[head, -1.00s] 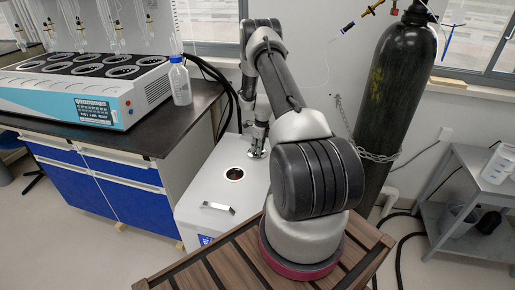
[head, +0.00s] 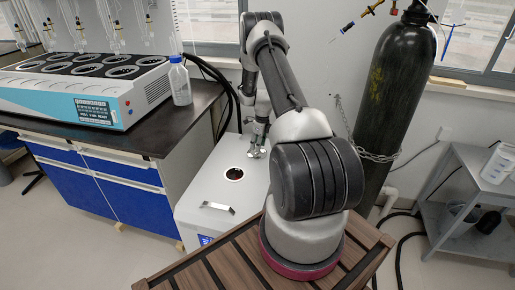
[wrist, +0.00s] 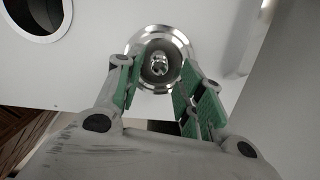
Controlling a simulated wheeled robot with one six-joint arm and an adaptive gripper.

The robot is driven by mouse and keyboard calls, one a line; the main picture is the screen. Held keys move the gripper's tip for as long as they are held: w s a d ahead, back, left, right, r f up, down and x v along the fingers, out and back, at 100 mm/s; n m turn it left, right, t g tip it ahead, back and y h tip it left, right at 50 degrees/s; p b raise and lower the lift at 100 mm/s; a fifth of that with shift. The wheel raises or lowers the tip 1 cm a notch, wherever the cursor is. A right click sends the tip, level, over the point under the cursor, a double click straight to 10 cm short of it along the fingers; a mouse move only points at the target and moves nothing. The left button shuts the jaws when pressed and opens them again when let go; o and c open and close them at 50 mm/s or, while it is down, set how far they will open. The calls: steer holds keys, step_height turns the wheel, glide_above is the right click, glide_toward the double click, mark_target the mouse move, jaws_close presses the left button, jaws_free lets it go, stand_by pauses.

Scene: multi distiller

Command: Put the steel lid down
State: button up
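The steel lid (wrist: 160,58) is a round, shiny disc with a raised knob in its middle. In the wrist view it lies on the white top of the box, apart from the round dark hole. In the head view the lid (head: 256,152) is small, near the back right of the box top. My gripper (wrist: 157,72) has its green-padded fingers spread, with the knob between them and visible gaps on both sides. In the head view my gripper (head: 258,143) is just above the lid, partly hidden by my arm.
The white box (head: 200,192) has an open round hole (head: 234,174) and a metal handle (head: 218,208) on top. A bench (head: 130,150) with a bottle (head: 180,82) stands to the left. A dark gas cylinder (head: 398,95) stands to the right.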

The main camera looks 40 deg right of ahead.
step_height(320, 180, up, 10)
steer(key=s+f, duration=0.1)
step_height(320, 180, up, 20)
steer(key=n+t, duration=0.1)
steer(key=n, duration=0.7)
glide_above(260, 153)
steer(key=s+a, duration=0.3)
steer(key=a, duration=0.6)
steer(key=s+a+r+n, duration=0.5)
steer(key=r, duration=0.4)
steer(key=s+a+r+n+t, duration=0.1)
steer(key=s+a+r+n, duration=0.35)
steer(key=s, duration=0.25)
steer(key=s+a+r+n, duration=0.3)
steer(key=s+r+n, duration=0.15)
steer(key=s, duration=0.35)
steer(key=s+a+n+t, duration=0.1)
steer(key=s+a+n, duration=0.2)
steer(key=s+n, duration=0.5)
steer(key=s+f, duration=0.1)
steer(key=s, duration=0.3)
steer(key=shift+s+h, duration=0.15)
steer(key=shift+h, duration=0.15)
